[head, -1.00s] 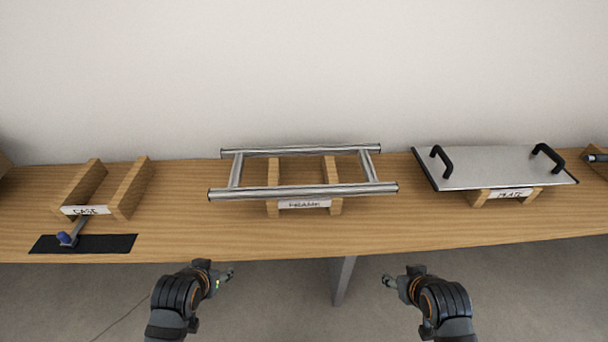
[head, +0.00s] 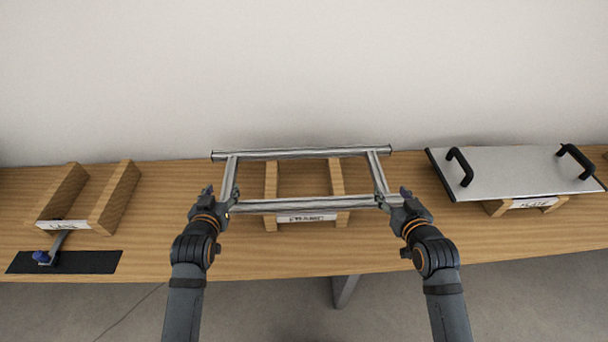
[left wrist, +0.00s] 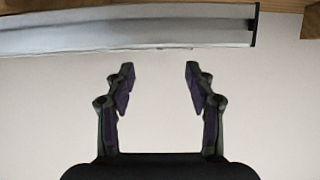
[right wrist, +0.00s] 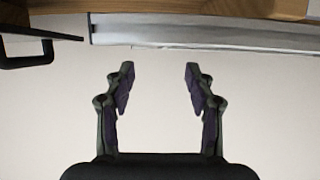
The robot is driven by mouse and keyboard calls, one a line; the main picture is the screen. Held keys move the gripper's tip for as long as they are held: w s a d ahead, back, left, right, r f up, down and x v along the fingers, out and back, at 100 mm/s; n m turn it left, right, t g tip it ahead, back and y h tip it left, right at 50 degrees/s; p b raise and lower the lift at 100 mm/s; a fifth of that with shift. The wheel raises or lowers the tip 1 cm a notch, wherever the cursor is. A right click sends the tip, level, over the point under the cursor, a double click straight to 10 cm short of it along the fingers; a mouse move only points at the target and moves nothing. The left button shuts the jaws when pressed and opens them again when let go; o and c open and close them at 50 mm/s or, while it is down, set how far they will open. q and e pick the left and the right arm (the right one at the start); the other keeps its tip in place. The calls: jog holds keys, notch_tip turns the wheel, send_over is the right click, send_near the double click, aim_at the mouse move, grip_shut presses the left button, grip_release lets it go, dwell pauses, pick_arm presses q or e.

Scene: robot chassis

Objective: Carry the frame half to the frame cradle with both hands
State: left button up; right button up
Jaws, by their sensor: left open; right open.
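The frame half (head: 300,153), a silver rectangle of two long rails and two short bars, rests on the wooden frame cradle (head: 337,178), whose front carries a "FRAME" label. My left gripper (head: 207,198) is at the left end of the near rail and my right gripper (head: 404,196) at its right end. In the left wrist view the open, empty fingers (left wrist: 159,75) are apart from the rail (left wrist: 130,35). In the right wrist view the open, empty fingers (right wrist: 159,75) are also short of the rail (right wrist: 200,30). The near rail's ends are hidden behind the grippers in the head view.
A metal plate (head: 510,168) with two black handles lies on its labelled cradle at the right. A wall rises behind the table (head: 240,262).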

aim_at(228, 177)
pick_arm(q)
jog(key=x, duration=1)
jog(key=shift+w+f, duration=0.15)
jog(key=shift+f, duration=0.05)
pick_arm(e)
jog(key=x, duration=1)
jog(key=shift+w+f, duration=0.15)
pick_arm(q)
grip_shut()
pick_arm(e)
grip_shut()
